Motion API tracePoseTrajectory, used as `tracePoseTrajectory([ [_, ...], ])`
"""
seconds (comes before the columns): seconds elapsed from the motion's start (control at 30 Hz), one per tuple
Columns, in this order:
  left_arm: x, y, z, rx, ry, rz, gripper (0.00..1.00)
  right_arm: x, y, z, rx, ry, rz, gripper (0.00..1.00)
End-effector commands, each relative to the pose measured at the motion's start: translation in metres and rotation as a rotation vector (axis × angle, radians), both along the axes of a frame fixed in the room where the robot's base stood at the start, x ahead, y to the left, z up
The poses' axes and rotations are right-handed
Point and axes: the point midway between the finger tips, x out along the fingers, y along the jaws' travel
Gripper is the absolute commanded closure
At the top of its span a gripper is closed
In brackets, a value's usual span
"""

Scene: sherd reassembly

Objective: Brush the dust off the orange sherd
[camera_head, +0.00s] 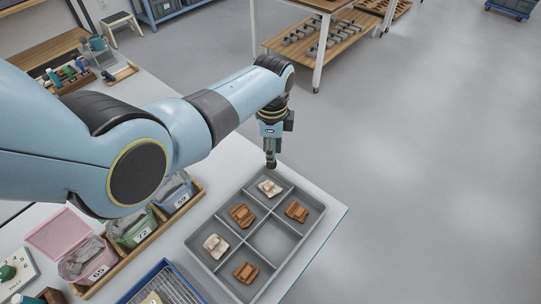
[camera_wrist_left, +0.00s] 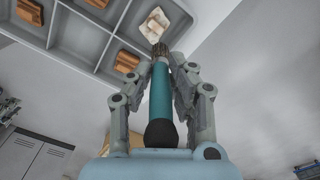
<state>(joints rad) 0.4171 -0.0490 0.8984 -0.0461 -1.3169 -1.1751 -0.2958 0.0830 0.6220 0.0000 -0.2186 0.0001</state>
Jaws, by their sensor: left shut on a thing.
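My left gripper (camera_head: 271,160) reaches over the far end of a grey divided tray (camera_head: 322,212). In the wrist view my left gripper (camera_wrist_left: 178,75) is shut on a brush with a teal handle (camera_wrist_left: 160,95) and dark bristles (camera_wrist_left: 161,50). The bristles point at a pale, cream-coloured sherd (camera_wrist_left: 155,24); I cannot tell whether they touch it. In the head view this pale sherd (camera_head: 269,188) lies in the far compartment. Orange-brown sherds lie in other compartments: one left (camera_head: 242,215), one right (camera_head: 297,211), one near (camera_head: 246,271). My right gripper is not in view.
Another pale sherd (camera_head: 216,246) lies in the tray's left compartment; one compartment (camera_head: 271,240) is empty. Numbered bins, pink (camera_head: 85,248), green (camera_head: 131,228) and blue (camera_head: 173,193), stand left of the tray. A blue-rimmed rack (camera_head: 160,285) lies in front.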

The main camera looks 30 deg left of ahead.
Motion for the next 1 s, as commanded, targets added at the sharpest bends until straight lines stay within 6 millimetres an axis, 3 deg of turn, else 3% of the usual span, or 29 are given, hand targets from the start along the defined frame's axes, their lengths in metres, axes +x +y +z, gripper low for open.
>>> tracePoseTrajectory([
  [0.57, 0.0, 0.0, -0.003, 0.0, 0.0, 0.0, 1.0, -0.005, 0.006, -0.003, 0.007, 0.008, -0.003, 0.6],
  [1.0, 0.0, 0.001, -0.044, -0.007, 0.002, 0.0, 1.0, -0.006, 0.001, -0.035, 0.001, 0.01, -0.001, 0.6],
])
